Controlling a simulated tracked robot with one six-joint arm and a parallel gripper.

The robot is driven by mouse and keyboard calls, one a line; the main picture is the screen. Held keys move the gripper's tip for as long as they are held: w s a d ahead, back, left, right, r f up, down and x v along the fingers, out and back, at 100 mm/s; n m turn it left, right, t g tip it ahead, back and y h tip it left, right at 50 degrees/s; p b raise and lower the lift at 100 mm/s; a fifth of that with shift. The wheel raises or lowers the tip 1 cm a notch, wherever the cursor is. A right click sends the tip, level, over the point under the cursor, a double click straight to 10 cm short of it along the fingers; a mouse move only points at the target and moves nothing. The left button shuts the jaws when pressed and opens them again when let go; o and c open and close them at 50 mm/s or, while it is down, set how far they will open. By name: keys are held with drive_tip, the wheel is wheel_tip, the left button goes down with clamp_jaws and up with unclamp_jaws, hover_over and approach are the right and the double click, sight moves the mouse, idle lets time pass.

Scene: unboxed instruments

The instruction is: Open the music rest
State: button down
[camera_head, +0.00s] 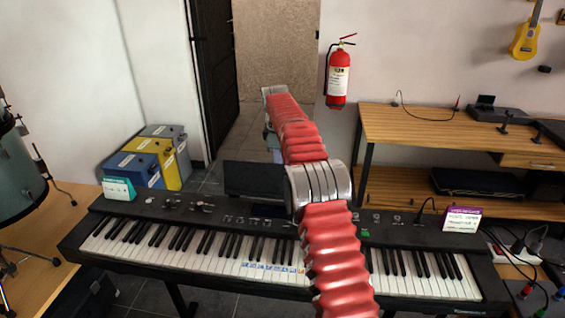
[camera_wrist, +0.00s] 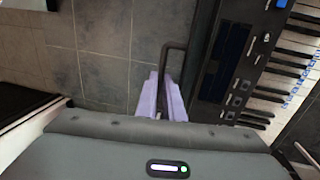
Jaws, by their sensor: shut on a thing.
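The music rest (camera_head: 254,180) shows in the head view as a dark upright panel at the keyboard's back edge, partly hidden by my arm. In the wrist view, a thin dark bent bar (camera_wrist: 174,46) stands out beside the keyboard's back edge and seems to belong to the rest. My gripper (camera_wrist: 167,100) has its two pale lilac fingers closed around the lower end of this bar. The exact contact is hard to see. In the head view my arm hides most of the gripper. The keyboard (camera_head: 190,240) shows in front of the rest.
Blue, yellow and grey boxes (camera_head: 152,160) stand at the left behind the keyboard. A wooden desk (camera_head: 415,128) with devices stands at the right. A fire extinguisher (camera_head: 338,80) hangs on the wall. Tiled floor (camera_wrist: 100,50) is clear behind the keyboard.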

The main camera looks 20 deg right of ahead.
drive_tip(key=shift+w+d+f, duration=0.2)
drive_tip(key=shift+w+d, duration=0.3)
drive_tip(key=shift+d, duration=0.1)
drive_tip(key=shift+r, duration=0.1)
drive_tip(key=c, duration=1.9)
unclamp_jaws()
drive_tip(key=shift+w, duration=0.2)
drive_tip(key=shift+s+a+r, duration=0.15)
drive_tip(key=shift+s+r, duration=0.05)
drive_tip(key=shift+r, duration=0.95)
drive_tip(key=shift+s+a+r, duration=0.2)
drive_tip(key=shift+s+r, duration=0.05)
drive_tip(key=shift+r, duration=0.95)
drive_tip(key=shift+s+a+r, duration=0.15)
drive_tip(key=shift+s+r, duration=0.05)
drive_tip(key=shift+r, duration=0.95)
